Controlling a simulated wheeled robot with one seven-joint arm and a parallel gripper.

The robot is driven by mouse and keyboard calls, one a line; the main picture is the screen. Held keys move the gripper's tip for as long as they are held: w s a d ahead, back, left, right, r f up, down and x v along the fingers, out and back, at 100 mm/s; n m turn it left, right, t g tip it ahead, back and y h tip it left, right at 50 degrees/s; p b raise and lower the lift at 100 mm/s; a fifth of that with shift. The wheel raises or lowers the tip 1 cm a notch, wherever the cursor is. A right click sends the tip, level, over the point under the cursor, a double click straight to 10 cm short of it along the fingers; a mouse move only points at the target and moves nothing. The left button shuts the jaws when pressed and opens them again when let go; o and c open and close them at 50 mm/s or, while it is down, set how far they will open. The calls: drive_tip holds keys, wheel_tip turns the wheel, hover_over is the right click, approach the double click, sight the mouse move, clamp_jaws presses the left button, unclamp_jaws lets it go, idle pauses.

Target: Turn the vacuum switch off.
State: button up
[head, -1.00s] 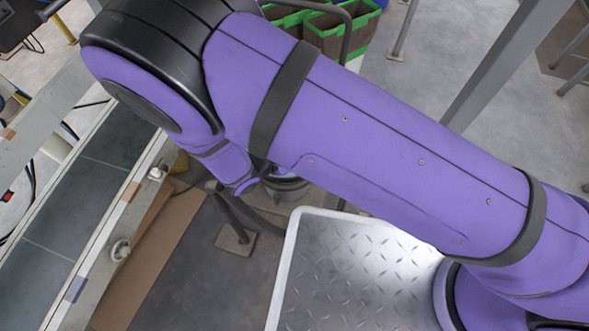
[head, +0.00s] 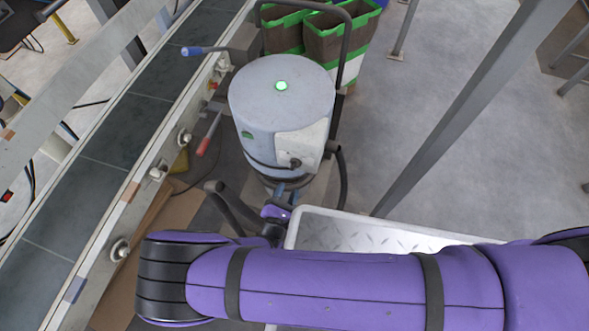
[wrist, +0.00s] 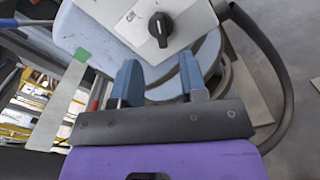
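The vacuum (head: 282,95) is a grey drum with a lit green lamp (head: 281,86) on its lid. A pale panel on its front carries the vacuum switch (head: 295,162), a black rotary knob. In the wrist view the switch (wrist: 160,28) stands at the top centre, its pointer roughly upright, with small lettering to its left. My gripper (wrist: 159,80) is open, its two blue fingers apart with nothing between them. It is below the switch in that view and does not touch it. In the head view the gripper is low in front of the vacuum, partly hidden.
A black hose (head: 342,175) curves down the vacuum's right side. Green-rimmed bins (head: 335,35) stand behind it. Floor to the right is open.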

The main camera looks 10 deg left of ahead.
sight(295, 169)
drive_tip(key=w, duration=0.8)
drive_tip(key=shift+d, duration=0.3)
drive_tip(key=shift+s, duration=0.1)
clamp_jaws()
